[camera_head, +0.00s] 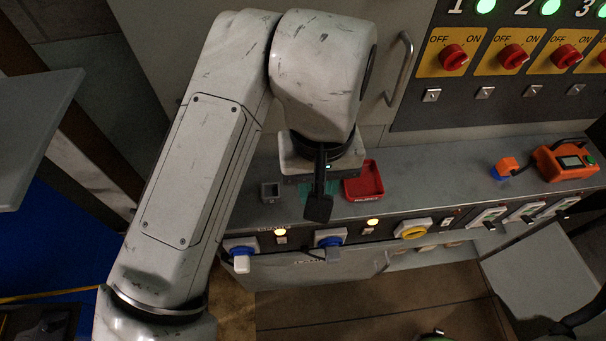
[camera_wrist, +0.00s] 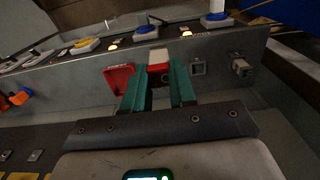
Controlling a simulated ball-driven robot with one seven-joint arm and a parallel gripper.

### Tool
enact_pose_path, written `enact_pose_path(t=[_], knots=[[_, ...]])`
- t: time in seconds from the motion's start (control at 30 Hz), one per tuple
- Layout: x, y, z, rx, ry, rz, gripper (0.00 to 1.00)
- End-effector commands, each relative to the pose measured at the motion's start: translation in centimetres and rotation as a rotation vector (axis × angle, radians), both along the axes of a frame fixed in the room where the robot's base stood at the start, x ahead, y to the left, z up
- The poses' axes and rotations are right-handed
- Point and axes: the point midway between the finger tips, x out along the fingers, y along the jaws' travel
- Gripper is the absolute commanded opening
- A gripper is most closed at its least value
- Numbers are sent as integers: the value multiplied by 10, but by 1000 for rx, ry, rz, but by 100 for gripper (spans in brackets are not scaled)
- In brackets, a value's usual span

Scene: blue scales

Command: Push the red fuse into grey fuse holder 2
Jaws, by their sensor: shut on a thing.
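My gripper (camera_wrist: 158,88) has green fingers and is shut on the red fuse (camera_wrist: 158,67), which shows a pale top between the fingertips in the wrist view. In the head view my gripper (camera_head: 318,190) is over the grey bench between a red tray and a grey holder, and the fuse is hidden there. Two square grey fuse holders show in the wrist view, a nearer one (camera_wrist: 197,67) just right of the fuse and another (camera_wrist: 240,66) farther right. One grey holder (camera_head: 270,192) shows in the head view, left of my gripper. I cannot read their numbers.
The red tray (camera_head: 363,182) lies just right of my gripper; it is left of the fingers in the wrist view (camera_wrist: 118,78). An orange device (camera_head: 565,160) stands far right.

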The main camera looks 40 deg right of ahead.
Motion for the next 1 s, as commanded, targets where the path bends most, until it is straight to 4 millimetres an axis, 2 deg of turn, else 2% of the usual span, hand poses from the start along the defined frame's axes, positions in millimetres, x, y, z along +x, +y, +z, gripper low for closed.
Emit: enact_pose_path(t=[0.07,0.17,0.3,0.5,0.7,1.0], knots=[[9,-2,1,-6,0,2,0],[34,-4,-3,-14,-1,7,0],[76,-6,-15,-18,-2,7,0],[118,-2,-35,-5,-2,-1,0],[133,1,-44,5,-2,-5,0],[133,1,-44,5,-2,-6,0]])
